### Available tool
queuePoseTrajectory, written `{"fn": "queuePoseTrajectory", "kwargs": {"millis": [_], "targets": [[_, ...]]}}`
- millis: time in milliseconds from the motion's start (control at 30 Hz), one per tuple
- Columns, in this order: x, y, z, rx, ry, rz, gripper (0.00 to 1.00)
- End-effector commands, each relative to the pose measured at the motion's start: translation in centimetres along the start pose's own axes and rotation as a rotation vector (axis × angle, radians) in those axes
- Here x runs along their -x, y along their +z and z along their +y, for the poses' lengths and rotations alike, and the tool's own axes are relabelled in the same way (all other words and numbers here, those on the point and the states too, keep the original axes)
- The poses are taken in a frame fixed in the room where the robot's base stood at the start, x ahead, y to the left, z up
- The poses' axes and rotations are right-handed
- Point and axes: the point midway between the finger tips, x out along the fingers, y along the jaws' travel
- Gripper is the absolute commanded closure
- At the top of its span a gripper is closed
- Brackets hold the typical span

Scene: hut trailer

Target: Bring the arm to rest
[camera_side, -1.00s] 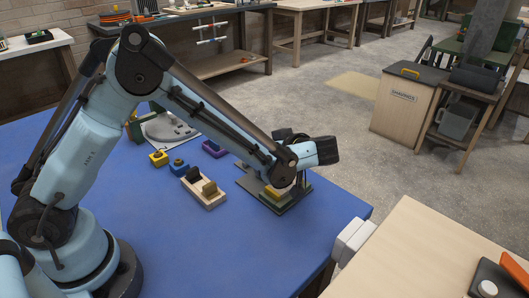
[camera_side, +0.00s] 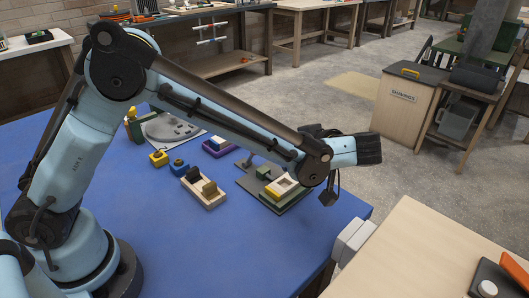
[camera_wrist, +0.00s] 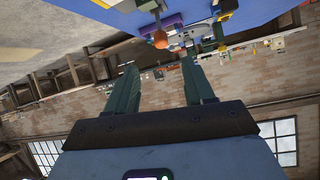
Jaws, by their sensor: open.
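My gripper (camera_wrist: 158,64) shows in the wrist view with its two green fingers well apart and nothing between them. Its fingers are not clearly seen in the side view, where the end of my arm is raised above the right part of the blue table (camera_side: 130,222). Below and left of my wrist, a dark green board (camera_side: 290,203) bears a pale square frame (camera_side: 285,187) and a small green block. My arm stands clear of these parts. The wrist view is tilted, with the table along its top edge.
A wooden tray (camera_side: 212,204) with two blocks, a yellow block (camera_side: 158,158), a blue block (camera_side: 179,167) and a purple holder (camera_side: 219,149) stand on the table. A pale bench (camera_side: 430,250) is at the front right.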

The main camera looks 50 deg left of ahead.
Motion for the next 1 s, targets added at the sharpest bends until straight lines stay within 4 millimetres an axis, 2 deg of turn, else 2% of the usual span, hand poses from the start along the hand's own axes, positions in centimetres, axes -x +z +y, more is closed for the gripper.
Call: {"fn": "queuePoseTrajectory", "kwargs": {"millis": [167, 300, 500, 767, 1000], "targets": [[-1.1, -1.9, -0.8, -0.137, 0.038, -0.089, 0.47], [-2.4, -3.6, -2.3, -0.313, 0.119, -0.205, 0.47], [-3.7, -5.0, -5.0, -0.530, 0.286, -0.341, 0.47], [-4.5, -5.3, -8.9, -0.730, 0.561, -0.435, 0.47], [-4.5, -4.5, -12.0, -0.833, 0.835, -0.414, 0.47]]}}
